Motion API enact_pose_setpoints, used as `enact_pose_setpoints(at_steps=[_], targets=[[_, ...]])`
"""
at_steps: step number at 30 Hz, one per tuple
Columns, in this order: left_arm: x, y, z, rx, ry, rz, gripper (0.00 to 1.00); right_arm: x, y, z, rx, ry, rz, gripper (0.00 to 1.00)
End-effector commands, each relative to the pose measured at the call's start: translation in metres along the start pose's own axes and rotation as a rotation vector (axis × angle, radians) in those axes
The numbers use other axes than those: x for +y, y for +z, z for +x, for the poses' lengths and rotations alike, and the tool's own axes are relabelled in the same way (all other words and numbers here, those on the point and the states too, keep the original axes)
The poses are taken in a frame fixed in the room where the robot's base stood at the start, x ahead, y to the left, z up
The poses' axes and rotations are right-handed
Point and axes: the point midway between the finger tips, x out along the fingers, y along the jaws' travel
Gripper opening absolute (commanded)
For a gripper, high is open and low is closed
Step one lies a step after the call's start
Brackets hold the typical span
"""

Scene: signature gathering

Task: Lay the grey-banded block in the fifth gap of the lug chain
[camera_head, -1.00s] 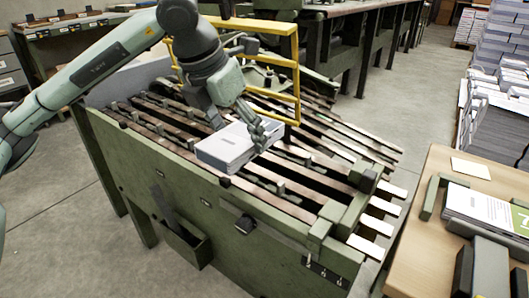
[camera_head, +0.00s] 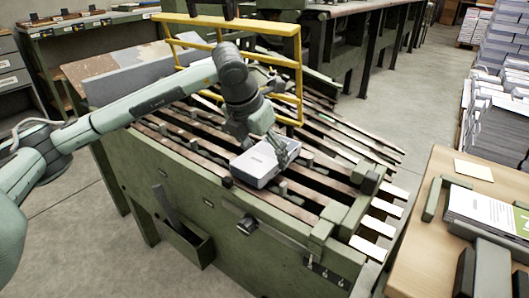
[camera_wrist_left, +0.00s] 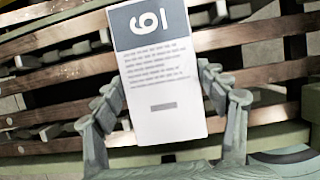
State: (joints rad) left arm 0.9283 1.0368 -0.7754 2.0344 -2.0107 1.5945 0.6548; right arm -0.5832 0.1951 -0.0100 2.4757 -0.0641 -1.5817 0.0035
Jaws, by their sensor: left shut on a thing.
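The grey-banded block (camera_head: 258,164) is a white stack of pages. In the left wrist view the block (camera_wrist_left: 160,85) shows a grey band with a large numeral at its top end and printed lines below. My left gripper (camera_head: 272,150) is shut on it, and in the wrist view the left gripper's fingers (camera_wrist_left: 165,105) stand on both sides of it. The block is over the front part of the lug chain (camera_head: 300,188), whose lugs stand along brown slats. I cannot tell whether it touches the slats. My right gripper is not in view.
A yellow guard frame (camera_head: 298,65) stands behind the chain. A green tray (camera_head: 190,245) hangs on the machine's front. A wooden table (camera_head: 455,210) with a printed stack (camera_head: 480,215) is at the right. Slats right of the block are bare.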

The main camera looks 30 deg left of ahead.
Motion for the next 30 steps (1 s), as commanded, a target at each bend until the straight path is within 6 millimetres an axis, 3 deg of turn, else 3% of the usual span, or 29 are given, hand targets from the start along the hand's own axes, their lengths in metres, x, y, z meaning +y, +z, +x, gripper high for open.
enact_pose_setpoints(at_steps=[7,8,12,25,30], targets=[[0.000,0.000,0.000,-0.002,-0.001,0.000,0.35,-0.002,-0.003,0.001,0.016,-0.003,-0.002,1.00],[0.000,0.000,0.001,0.000,-0.001,0.000,0.75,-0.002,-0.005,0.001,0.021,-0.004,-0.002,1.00],[0.000,0.000,0.000,0.000,-0.001,0.000,0.92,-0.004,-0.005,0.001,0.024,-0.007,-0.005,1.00],[0.000,0.001,-0.001,0.000,-0.001,0.000,0.93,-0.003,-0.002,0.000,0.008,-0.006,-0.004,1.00],[0.000,0.002,-0.029,-0.005,0.000,0.000,0.93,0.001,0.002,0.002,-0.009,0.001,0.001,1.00]])
